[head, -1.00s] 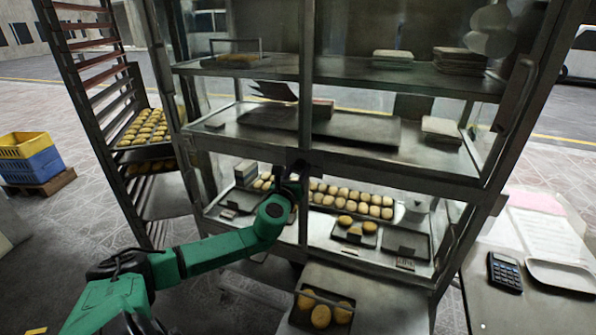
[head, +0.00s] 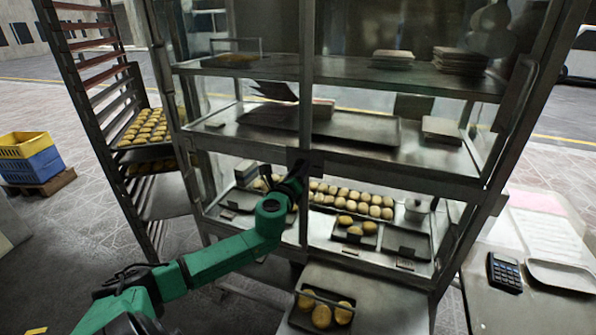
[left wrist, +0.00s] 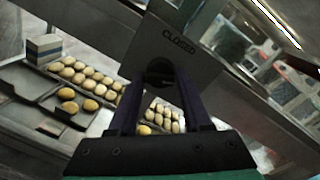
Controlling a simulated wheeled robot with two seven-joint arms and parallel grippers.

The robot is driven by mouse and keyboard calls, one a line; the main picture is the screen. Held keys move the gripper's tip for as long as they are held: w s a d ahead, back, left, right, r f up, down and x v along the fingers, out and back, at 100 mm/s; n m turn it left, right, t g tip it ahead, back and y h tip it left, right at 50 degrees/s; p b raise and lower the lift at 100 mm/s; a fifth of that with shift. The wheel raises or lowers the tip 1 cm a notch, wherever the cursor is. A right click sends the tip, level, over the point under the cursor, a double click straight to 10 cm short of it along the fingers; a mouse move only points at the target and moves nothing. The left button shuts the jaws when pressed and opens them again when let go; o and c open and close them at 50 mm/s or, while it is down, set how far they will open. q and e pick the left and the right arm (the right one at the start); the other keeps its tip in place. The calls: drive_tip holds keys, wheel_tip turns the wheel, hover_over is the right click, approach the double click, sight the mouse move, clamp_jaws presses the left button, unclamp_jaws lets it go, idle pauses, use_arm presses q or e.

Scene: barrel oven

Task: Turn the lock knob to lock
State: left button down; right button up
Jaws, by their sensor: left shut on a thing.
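The lock knob (left wrist: 159,71) is a dark round knob on a metal plate (left wrist: 178,42) marked CLOSED, on the cabinet's middle post. In the head view the lock plate (head: 305,158) is a small dark patch on that post. My left gripper (head: 298,174) reaches up to it from the lower left. In the left wrist view the fingers of my left gripper (left wrist: 160,84) are on both sides of the knob and shut on it. The fingers hide part of the knob, so its exact angle is hard to tell. My right gripper is in neither view.
The glass cabinet holds trays of buns (head: 352,197) behind the post. A small tray with buns (head: 322,311) sits low in front. A counter with a calculator (head: 505,272) stands at right, a tray rack (head: 101,95) at left.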

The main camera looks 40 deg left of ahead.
use_arm(q)
drive_tip(key=n, duration=0.6)
drive_tip(key=shift+r+h+p, duration=0.3)
drive_tip(key=shift+p, duration=0.1)
drive_tip(key=n+p, duration=0.1)
drive_tip(key=n, duration=0.5)
drive_tip(key=shift+r+h, duration=0.15)
drive_tip(key=shift+h, duration=0.15)
drive_tip(key=shift+c, duration=1.9)
unclamp_jaws()
drive_tip(key=shift+a, duration=0.1)
